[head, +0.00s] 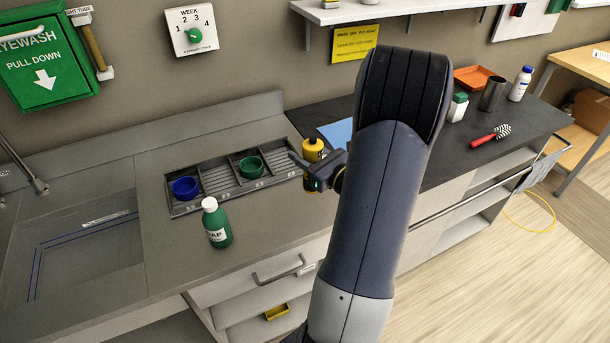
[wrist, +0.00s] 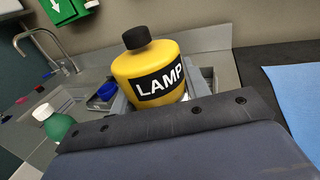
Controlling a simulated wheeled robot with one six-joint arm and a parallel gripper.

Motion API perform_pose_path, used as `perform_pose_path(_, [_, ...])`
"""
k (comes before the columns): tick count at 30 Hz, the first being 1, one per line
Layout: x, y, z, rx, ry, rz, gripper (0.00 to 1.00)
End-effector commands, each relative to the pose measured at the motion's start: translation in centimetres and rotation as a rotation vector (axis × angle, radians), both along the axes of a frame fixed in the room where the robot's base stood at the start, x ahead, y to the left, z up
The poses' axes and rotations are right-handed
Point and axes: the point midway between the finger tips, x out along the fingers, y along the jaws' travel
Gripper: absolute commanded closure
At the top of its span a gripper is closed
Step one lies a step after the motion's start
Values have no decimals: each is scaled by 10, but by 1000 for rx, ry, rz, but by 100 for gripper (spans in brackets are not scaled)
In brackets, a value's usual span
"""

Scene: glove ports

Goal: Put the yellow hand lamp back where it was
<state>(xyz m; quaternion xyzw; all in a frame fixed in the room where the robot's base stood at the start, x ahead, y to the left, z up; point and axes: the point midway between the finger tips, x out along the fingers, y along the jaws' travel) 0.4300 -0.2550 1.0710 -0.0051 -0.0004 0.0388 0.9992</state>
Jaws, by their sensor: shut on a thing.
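The yellow hand lamp (head: 314,151) has a black top and stands roughly upright in my gripper (head: 318,178), near the right end of the grey slotted rack. In the wrist view the lamp (wrist: 150,75) shows its black LAMP label, tilted slightly in the picture, and my gripper is shut on it. The lamp's lower part is hidden by my gripper, so I cannot tell whether it touches the rack. The rack (head: 215,189) is set on the counter and has several compartments.
A blue cup (head: 186,188) and a green cup (head: 250,167) sit in the rack. A green bottle (head: 216,224) stands in front of it. A blue sheet (head: 337,133) lies behind my arm. A red-handled brush (head: 490,136) and several containers are on the dark counter at right.

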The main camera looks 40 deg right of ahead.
Motion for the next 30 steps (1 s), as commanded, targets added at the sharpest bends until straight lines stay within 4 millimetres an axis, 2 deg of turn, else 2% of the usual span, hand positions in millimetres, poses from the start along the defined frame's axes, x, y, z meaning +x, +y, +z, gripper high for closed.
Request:
perform_pose_path(3, [0,0,-13,2,1,0,82])
perform_pose_path(9, [0,0,-24,1,0,1,82])
perform_pose_path(18, [0,0,-56,1,1,0,82])
perform_pose_path(30, [0,0,-62,-2,-1,0,82])
